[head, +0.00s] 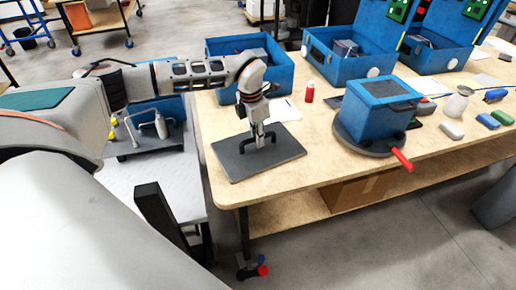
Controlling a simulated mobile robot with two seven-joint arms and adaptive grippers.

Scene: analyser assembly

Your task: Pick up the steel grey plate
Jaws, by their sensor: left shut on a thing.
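The steel grey plate (240,163) is a flat dark rectangle with a black handle on top. It lies at the left front corner of the wooden table (232,195), or very close above it; I cannot tell if it touches. My left gripper (259,140) points down over the middle of the plate and is shut on its black handle (272,135). The fingertips hide part of the handle. My right gripper is not in view.
A closed blue box (372,118) sits on a round dark base with a red handle (401,160). Open blue cases (345,72) stand behind. A red bottle (310,92) and white paper (285,110) lie near the plate.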

